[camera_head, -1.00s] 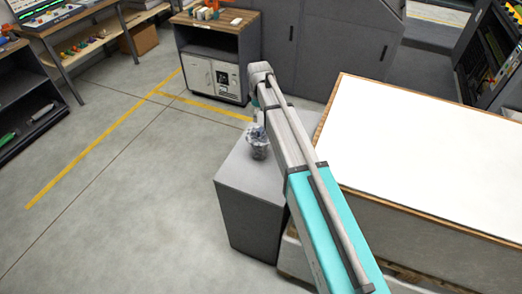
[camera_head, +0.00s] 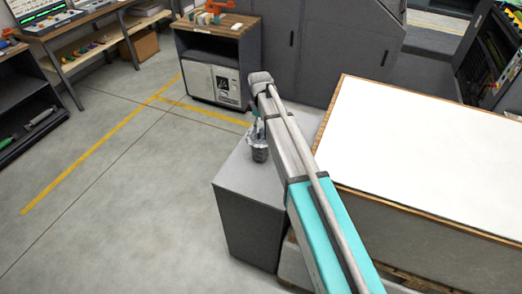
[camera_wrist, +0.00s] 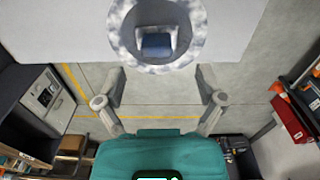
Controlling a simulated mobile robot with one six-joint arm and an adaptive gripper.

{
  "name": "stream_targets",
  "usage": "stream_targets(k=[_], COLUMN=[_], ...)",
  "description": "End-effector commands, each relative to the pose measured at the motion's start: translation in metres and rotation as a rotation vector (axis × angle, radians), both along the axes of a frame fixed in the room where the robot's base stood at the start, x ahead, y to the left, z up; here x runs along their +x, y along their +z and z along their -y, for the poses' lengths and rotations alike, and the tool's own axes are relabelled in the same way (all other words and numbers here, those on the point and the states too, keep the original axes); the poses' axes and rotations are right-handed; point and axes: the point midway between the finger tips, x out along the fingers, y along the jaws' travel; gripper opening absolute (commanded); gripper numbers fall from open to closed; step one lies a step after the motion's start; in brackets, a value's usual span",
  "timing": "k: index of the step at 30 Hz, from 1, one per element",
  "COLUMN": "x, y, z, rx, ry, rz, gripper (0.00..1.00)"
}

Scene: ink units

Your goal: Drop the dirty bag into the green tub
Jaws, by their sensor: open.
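A round object with a mottled grey-white rim and a blue piece inside (camera_wrist: 157,66) is at the top middle of the wrist view, over a pale surface. I cannot tell for certain whether it is the dirty bag. My gripper (camera_wrist: 159,98) is open, its two fingers spread below the object in the picture, with nothing seen between them. In the head view my gripper (camera_head: 257,130) is small and partly behind my arm. Just below it a dark, small, upright object (camera_head: 260,154) stands on the grey cabinet (camera_head: 235,177). No green tub shows in either view.
A large white-topped table (camera_head: 425,150) with a wooden edge stands right of the cabinet. A wood-topped cart (camera_head: 213,70) stands behind, before tall grey cabinets (camera_head: 330,45). The floor (camera_head: 110,190) at left is open, with yellow lines.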

Motion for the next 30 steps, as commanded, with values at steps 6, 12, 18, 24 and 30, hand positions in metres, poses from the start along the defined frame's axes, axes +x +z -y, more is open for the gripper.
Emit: stream_targets(k=[6,12,18,24,30], x=[0.000,0.002,0.003,0.003,0.003], y=[-0.005,-0.019,-0.035,-0.048,-0.053], z=[0.000,0.001,0.002,0.002,0.002], rx=[0.000,0.000,0.000,0.000,0.000], ry=[-0.001,-0.001,-0.001,-0.001,-0.002], rz=[0.000,0.000,0.000,-0.001,-0.001], gripper=[0.89,0.89,0.89,0.89,0.89])
